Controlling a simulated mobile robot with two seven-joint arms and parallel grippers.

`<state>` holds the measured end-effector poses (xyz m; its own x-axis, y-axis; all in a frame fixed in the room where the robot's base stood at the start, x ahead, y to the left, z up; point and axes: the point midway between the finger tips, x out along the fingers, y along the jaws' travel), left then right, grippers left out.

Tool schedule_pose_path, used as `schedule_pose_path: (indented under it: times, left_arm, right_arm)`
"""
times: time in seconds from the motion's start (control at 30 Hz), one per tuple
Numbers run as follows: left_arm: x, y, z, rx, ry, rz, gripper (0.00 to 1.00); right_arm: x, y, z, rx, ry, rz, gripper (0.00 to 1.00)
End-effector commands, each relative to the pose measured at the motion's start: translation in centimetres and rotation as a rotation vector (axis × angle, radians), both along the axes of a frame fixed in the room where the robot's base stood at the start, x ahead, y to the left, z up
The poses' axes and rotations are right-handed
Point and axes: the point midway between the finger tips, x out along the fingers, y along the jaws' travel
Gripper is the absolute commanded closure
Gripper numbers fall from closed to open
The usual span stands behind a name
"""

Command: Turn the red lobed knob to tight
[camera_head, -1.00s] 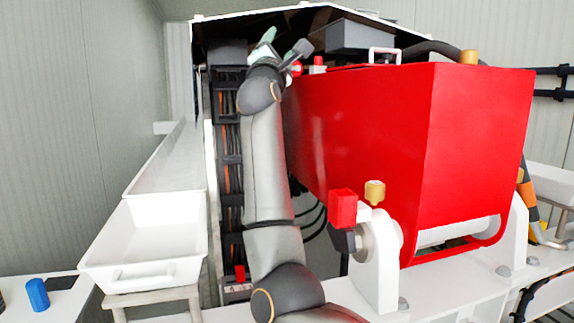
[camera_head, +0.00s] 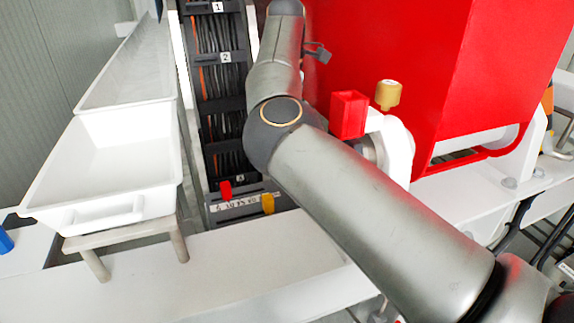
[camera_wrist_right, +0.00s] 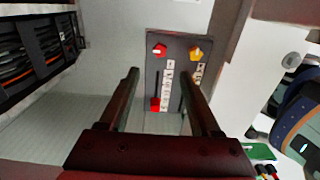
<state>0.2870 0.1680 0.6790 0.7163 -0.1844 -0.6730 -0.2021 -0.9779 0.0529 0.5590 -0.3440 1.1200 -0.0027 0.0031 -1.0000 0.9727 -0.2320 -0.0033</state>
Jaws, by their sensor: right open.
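In the right wrist view, a red lobed knob (camera_wrist_right: 159,50) with a pale mark sits at the upper left of a dark grey panel (camera_wrist_right: 178,77). A yellow lobed knob (camera_wrist_right: 196,53) is to its right. A red square handle (camera_wrist_right: 155,104) is lower on the panel, near a slot. My right gripper (camera_wrist_right: 162,81) is open and empty. Its two fingers point toward the panel, apart from the knob, which shows beyond the fingertips. My left gripper is not seen.
In the head view, white troughs (camera_head: 105,165) stand at left beside a black cable rack (camera_head: 222,75). A small labelled panel with a red handle (camera_head: 225,190) and a yellow handle (camera_head: 267,204) lies below the rack. A red housing (camera_head: 400,60) fills the right.

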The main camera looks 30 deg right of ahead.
Motion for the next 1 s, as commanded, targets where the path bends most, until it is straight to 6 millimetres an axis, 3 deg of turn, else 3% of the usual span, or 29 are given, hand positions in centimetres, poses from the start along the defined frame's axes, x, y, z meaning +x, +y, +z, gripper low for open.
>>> schedule_pose_path:
  times: [0.3,0.5,0.7,1.0]
  left_arm:
    - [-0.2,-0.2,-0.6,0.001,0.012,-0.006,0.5]
    - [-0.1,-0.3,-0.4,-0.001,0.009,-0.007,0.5]
    - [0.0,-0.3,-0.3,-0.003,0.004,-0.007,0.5]
    - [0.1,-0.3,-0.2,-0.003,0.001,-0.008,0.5]
  right_arm:
    - [-0.1,0.0,-6.6,-0.001,0.002,-0.002,0.36]
    - [0.0,0.0,-9.7,-0.003,0.001,-0.001,0.36]
    - [0.0,-0.1,-11.1,-0.002,-0.001,-0.002,0.36]
    - [0.0,-0.1,-11.3,-0.003,-0.002,-0.002,0.37]
